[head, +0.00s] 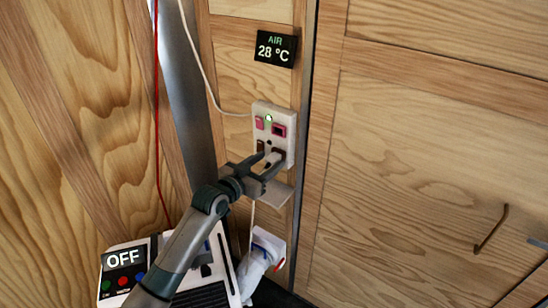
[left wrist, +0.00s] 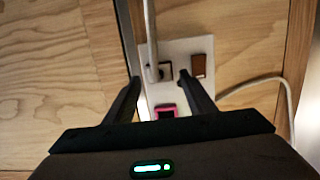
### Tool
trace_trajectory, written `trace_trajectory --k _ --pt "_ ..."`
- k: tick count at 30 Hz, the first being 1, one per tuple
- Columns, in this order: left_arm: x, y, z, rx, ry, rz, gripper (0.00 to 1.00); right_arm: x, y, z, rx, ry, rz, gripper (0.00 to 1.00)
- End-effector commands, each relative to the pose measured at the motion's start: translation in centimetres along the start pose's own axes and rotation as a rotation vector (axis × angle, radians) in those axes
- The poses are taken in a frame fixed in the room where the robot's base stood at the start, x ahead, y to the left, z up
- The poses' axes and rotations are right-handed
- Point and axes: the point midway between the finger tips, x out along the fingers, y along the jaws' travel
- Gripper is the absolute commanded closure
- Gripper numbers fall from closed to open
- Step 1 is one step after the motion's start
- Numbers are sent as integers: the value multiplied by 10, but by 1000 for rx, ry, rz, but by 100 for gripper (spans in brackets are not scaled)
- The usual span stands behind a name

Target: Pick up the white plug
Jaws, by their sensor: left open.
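A white plug (left wrist: 153,72) with a white cord shows in the left wrist view, at a dark socket of the white wall panel (left wrist: 182,47). My left gripper (left wrist: 159,77) is open, with one finger on each side of the plug and a gap to each. In the head view, my left gripper (head: 271,164) reaches to the lower part of the same panel (head: 286,117) and hides most of the plug there. How deep the fingertips reach beside the plug is hard to tell. My right gripper is not in view.
The panel also has a pink switch (head: 259,123), a pink-framed socket (head: 279,130) and a brown socket or switch (left wrist: 198,66). A white cable (head: 205,75) loops to its left side. A box marked OFF (head: 123,260) and a white object (head: 262,248) are below.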

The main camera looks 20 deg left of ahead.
Motion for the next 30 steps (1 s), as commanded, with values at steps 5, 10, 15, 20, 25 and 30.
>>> trace_trajectory --k 5,10,15,20,25,30 --pt "10 0 0 0 0 -1 50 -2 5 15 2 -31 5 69" --pt "10 0 0 1 0 -1 50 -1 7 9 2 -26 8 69" --pt "10 0 1 1 0 -1 50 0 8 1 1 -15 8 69" --pt "10 0 1 1 0 -1 57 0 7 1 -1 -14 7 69" --pt "10 0 1 1 0 -1 98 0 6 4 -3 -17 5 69" --pt "10 0 0 1 0 -1 99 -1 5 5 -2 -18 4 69"
